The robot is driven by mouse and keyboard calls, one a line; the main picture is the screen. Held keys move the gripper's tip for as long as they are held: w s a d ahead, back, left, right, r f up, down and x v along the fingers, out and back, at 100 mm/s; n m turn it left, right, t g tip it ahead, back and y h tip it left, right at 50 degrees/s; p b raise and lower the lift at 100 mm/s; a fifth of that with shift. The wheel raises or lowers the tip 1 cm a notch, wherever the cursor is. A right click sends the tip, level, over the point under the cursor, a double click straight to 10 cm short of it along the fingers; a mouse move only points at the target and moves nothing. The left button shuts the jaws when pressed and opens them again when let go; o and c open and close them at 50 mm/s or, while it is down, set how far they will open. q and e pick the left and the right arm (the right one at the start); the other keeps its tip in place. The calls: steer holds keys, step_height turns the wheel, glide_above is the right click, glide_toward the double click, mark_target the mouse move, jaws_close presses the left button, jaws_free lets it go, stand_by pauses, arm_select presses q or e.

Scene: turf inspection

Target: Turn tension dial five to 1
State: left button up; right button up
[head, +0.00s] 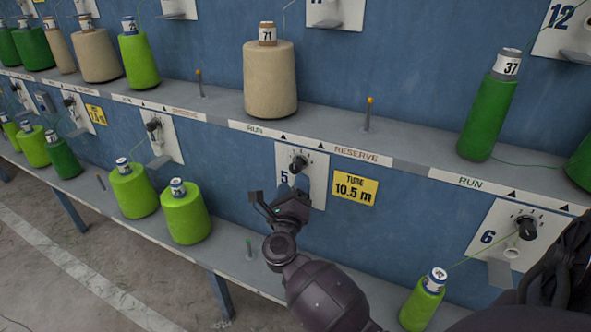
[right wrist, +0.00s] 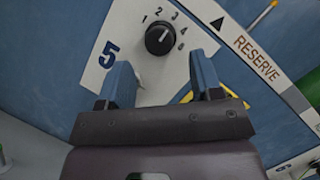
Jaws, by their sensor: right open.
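Tension dial five (head: 299,163) is a black round knob on a white plate marked 5 on the blue wall. In the right wrist view the knob (right wrist: 160,40) sits among printed numbers starting with 1 at the left. Its white mark appears to point up and right, roughly toward 3. My right gripper (head: 290,190) is in front of the plate, just below the knob. In the right wrist view its two blue fingers (right wrist: 163,75) are spread apart with nothing between them. The knob lies beyond their tips, apart from them. My left gripper is not in view.
A yellow tube label (head: 355,188) is right of the plate. Above is a shelf edge with a RESERVE strip (head: 356,155) and a beige cone (head: 270,80). Light green cones (head: 185,212) stand left of my arm. Dial six (head: 526,228) is at the right.

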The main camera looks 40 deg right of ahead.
mark_target(297, 169)
steer(key=shift+x, duration=2.85)
